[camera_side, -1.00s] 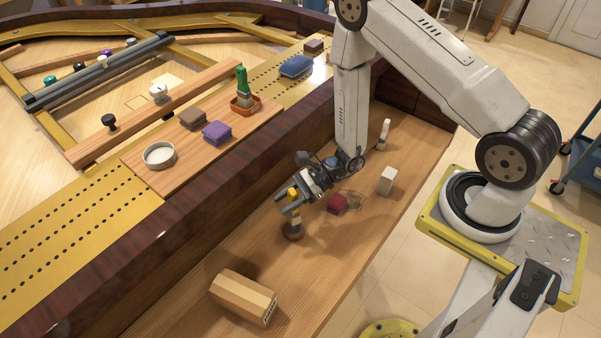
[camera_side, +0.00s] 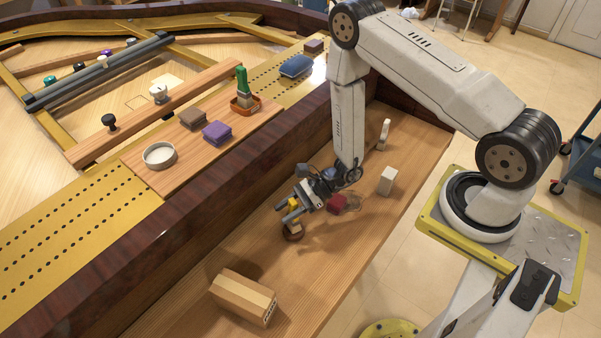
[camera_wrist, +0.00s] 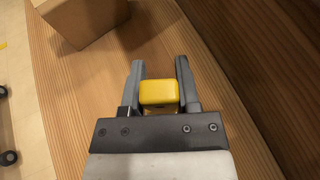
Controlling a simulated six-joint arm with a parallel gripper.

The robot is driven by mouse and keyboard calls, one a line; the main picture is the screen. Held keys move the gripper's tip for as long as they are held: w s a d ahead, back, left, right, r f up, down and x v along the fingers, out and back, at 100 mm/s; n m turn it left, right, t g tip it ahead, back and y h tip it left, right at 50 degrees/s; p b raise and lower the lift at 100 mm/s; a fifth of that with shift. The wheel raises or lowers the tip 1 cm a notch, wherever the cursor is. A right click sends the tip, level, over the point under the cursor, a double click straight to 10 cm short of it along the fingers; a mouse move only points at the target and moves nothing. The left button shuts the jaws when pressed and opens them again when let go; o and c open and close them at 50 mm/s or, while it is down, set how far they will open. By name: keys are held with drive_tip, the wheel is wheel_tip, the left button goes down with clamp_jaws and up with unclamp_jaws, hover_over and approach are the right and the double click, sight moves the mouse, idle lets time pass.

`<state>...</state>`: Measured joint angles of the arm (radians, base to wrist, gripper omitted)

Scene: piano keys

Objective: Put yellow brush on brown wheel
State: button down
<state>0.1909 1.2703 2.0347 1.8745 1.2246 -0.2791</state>
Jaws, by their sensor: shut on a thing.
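The yellow brush (camera_side: 293,203) stands roughly upright, with its wooden lower part below my fingers. My gripper (camera_side: 287,212) is shut on it. In the wrist view, its yellow block-like top (camera_wrist: 159,92) sits between the two grey fingers of my gripper (camera_wrist: 160,85). The brown wheel (camera_side: 291,236) lies on the wooden shelf directly under the brush. My fingers partly hide the brush and wheel in the side view. I cannot tell whether the brush's lower end touches the wheel, and the wheel is not visible in the wrist view.
A cardboard box (camera_side: 243,297) lies toward the front of the shelf (camera_side: 335,270). A dark red block (camera_side: 338,203) and a white block (camera_side: 387,181) are right of my gripper. A dark wooden wall (camera_side: 215,225) borders the shelf. A green brush (camera_side: 242,80) stands on the upper board.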

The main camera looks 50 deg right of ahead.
drive_tip(key=shift+f, duration=0.15)
drive_tip(key=shift+c, duration=1.6)
unclamp_jaws()
drive_tip(key=shift+d+r, duration=0.1)
drive_tip(key=shift+r, duration=0.1)
drive_tip(key=v, duration=1.1)
drive_tip(key=shift+s+d+r, duration=0.2)
drive_tip(key=shift+d+r, duration=0.05)
drive_tip(key=shift+d, duration=0.05)
